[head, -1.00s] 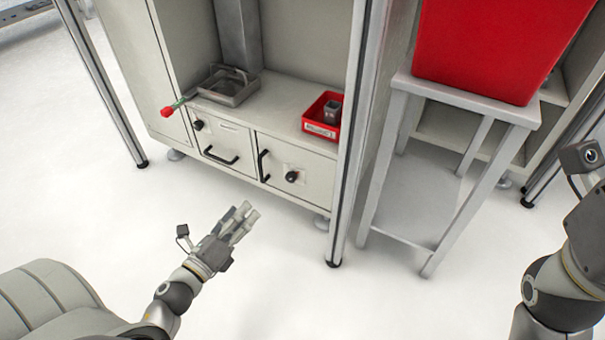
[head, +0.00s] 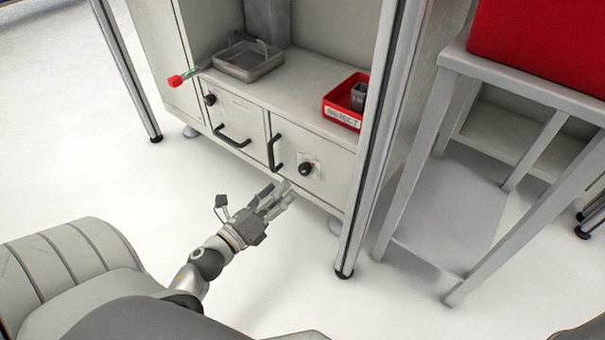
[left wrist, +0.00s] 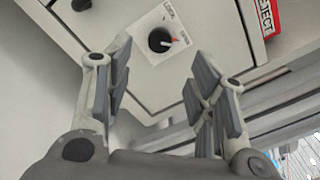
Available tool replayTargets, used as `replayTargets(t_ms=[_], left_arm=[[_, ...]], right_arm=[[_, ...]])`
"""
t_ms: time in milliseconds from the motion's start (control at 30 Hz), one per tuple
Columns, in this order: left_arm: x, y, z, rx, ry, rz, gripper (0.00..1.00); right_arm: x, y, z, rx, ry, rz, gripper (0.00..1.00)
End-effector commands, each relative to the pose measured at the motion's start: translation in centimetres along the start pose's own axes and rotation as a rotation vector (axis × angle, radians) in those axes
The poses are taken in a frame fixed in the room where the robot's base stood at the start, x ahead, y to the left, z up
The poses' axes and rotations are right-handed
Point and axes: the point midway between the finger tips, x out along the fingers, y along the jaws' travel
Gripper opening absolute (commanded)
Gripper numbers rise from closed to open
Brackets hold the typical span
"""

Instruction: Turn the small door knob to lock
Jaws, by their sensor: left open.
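The small black knob (head: 306,169) is on the right cabinet door, beside that door's vertical black handle (head: 276,152). In the left wrist view the knob (left wrist: 160,40) sits on a white plate (left wrist: 152,22) marked "LOCK" and another word I cannot read surely; a red mark on the knob points toward that second word. My left gripper (head: 284,192) is open and empty, in front of and below the door, apart from the knob. In the left wrist view the knob shows beyond and between its fingers (left wrist: 160,80). My right gripper is out of view.
A second knob (head: 210,99) is on the left drawer. A red "REJECT" bin (head: 342,117) and a metal tray (head: 270,68) stand on the cabinet top. A metal post (head: 372,165) rises right of the door, with a grey stand (head: 520,88) beyond. The floor in front is clear.

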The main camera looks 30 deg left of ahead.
Motion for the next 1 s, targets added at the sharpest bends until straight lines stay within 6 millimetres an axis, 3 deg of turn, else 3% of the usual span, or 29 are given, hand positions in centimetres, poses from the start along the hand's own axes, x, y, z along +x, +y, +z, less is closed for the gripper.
replayTargets(t_ms=[300,500,933,1000], left_arm=[[6.1,0.1,-0.1,0.005,0.001,-0.005,0.51],[8.4,0.0,-0.1,0.002,0.001,-0.003,0.51],[9.2,0.0,0.0,0.000,0.000,0.000,0.51],[9.2,0.0,0.0,0.000,0.000,0.000,0.42]], right_arm=[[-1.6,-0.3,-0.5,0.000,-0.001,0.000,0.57],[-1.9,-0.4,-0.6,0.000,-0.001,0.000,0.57],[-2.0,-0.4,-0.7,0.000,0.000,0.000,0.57],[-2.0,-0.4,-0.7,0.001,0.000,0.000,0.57]])
